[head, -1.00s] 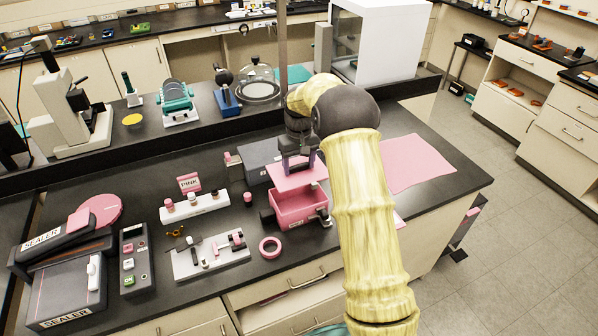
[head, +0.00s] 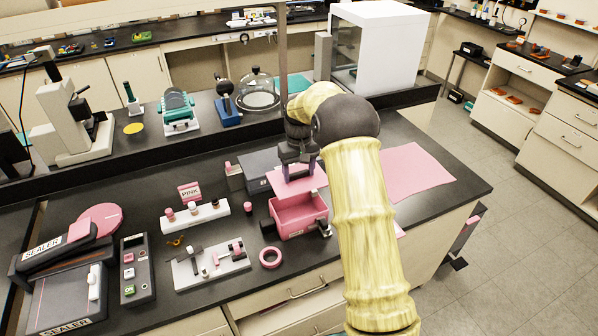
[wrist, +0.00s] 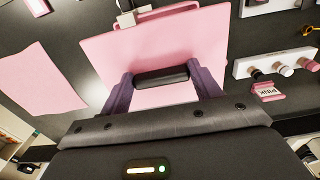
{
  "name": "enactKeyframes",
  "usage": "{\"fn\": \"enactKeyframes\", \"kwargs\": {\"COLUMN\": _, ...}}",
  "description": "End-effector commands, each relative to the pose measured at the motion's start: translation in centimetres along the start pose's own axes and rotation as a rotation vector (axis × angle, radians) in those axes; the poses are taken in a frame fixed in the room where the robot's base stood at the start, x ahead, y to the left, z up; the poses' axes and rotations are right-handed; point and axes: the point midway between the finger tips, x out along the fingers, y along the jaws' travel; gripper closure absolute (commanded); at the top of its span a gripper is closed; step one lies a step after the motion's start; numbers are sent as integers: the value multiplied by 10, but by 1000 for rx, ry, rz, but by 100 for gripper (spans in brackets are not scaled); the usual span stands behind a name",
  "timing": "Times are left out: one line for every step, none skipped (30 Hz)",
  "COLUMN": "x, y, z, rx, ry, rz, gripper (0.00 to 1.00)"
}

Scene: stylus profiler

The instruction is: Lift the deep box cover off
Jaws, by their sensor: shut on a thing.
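The pink cover (head: 297,181) is a flat panel held above the deep pink box (head: 301,216). The box stands open below it, with its inside partly visible in the head view. My gripper (head: 298,160) is shut on the cover's dark bar handle, which shows between the fingers in the wrist view (wrist: 161,77). The cover fills the middle of the wrist view (wrist: 160,40) and hides most of the box there; only a strip of pink rim shows past its edge.
A pink sheet (head: 413,171) lies flat on the bench to the right. A grey box (head: 262,171) stands behind the pink box. A pink ring (head: 270,257), a white rack (head: 195,216) and a white tray (head: 210,264) are on the left and front.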

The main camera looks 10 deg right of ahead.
Motion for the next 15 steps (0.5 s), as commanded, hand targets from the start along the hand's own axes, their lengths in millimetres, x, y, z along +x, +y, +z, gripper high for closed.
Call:
{"fn": "enactKeyframes", "kwargs": {"x": -5, "y": 0, "z": 0, "rx": 0, "ry": 1, "rz": 0, "gripper": 78}}
{"fn": "enactKeyframes", "kwargs": {"x": -6, "y": 0, "z": 0, "rx": 0, "ry": 1, "rz": 0, "gripper": 78}}
{"fn": "enactKeyframes", "kwargs": {"x": -8, "y": 0, "z": 0, "rx": 0, "ry": 1, "rz": 0, "gripper": 78}}
{"fn": "enactKeyframes", "kwargs": {"x": -10, "y": 0, "z": 0, "rx": 0, "ry": 1, "rz": 0, "gripper": 78}}
{"fn": "enactKeyframes", "kwargs": {"x": -11, "y": 0, "z": 0, "rx": 0, "ry": 1, "rz": 0, "gripper": 78}}
{"fn": "enactKeyframes", "kwargs": {"x": -13, "y": 0, "z": 0, "rx": 0, "ry": 1, "rz": 0, "gripper": 78}}
{"fn": "enactKeyframes", "kwargs": {"x": -15, "y": 0, "z": 0, "rx": 0, "ry": 1, "rz": 0, "gripper": 78}}
{"fn": "enactKeyframes", "kwargs": {"x": -16, "y": 0, "z": 0, "rx": 0, "ry": 1, "rz": 0, "gripper": 78}}
{"fn": "enactKeyframes", "kwargs": {"x": -18, "y": 0, "z": 0, "rx": 0, "ry": 1, "rz": 0, "gripper": 78}}
{"fn": "enactKeyframes", "kwargs": {"x": -19, "y": 0, "z": 0, "rx": 0, "ry": 1, "rz": 0, "gripper": 78}}
{"fn": "enactKeyframes", "kwargs": {"x": -21, "y": 0, "z": 0, "rx": 0, "ry": 1, "rz": 0, "gripper": 78}}
{"fn": "enactKeyframes", "kwargs": {"x": -23, "y": 0, "z": 0, "rx": 0, "ry": 1, "rz": 0, "gripper": 78}}
{"fn": "enactKeyframes", "kwargs": {"x": -24, "y": 0, "z": 0, "rx": 0, "ry": 1, "rz": 0, "gripper": 78}}
{"fn": "enactKeyframes", "kwargs": {"x": -26, "y": 0, "z": 0, "rx": 0, "ry": 1, "rz": 0, "gripper": 78}}
{"fn": "enactKeyframes", "kwargs": {"x": -28, "y": 0, "z": 0, "rx": 0, "ry": 1, "rz": 0, "gripper": 78}}
